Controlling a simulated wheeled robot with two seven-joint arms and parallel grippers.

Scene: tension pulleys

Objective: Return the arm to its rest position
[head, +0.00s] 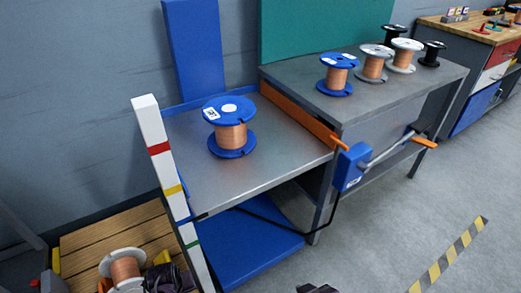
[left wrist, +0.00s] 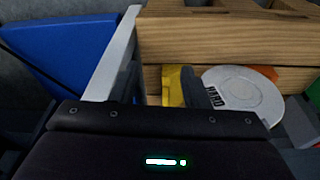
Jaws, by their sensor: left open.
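A copper spool with white flanges (head: 124,267) lies low on the slatted wooden pallet (head: 110,229) at the lower left of the head view. Dark parts of my left gripper (head: 170,279) show just right of it. In the left wrist view a white labelled flange (left wrist: 243,97) shows past the open fingers of my left gripper (left wrist: 255,95). Whether the fingers touch it is unclear. At the head view's bottom edge, a dark piece (head: 317,288) may belong to my right gripper; its jaws are not visible.
A blue-flanged copper spool (head: 230,134) stands on the grey metal platform (head: 275,165). Several spools stand on the higher bench (head: 350,102). A striped post (head: 160,155) rises between pallet and platform. A blue box with a lever (head: 352,167) sticks out at the bench front. Floor at right is open.

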